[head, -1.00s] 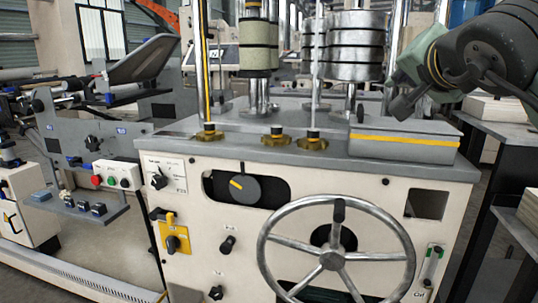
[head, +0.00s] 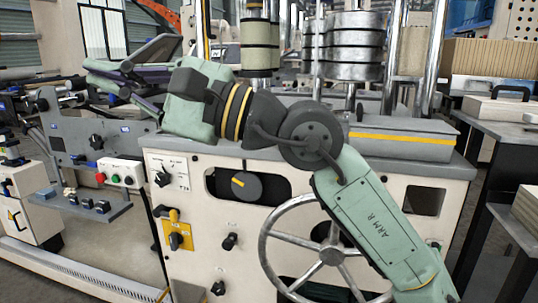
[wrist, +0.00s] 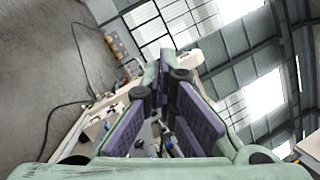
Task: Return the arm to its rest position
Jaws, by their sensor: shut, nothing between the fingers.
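My arm (head: 375,222) reaches up from the lower right of the head view and bends at a dark elbow joint. It crosses in front of the machine. My gripper (head: 108,78) points left at the upper left, with green and purple fingers. In the wrist view my gripper (wrist: 168,72) shows two long purple-padded fingers reaching away from the camera. They are shut, with nothing held between them.
The cream machine (head: 305,185) stands close behind my arm, with a handwheel (head: 268,250) partly covered by it. A grey side panel with buttons (head: 118,175) is below my gripper. A dark-framed table (head: 505,130) stands at right.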

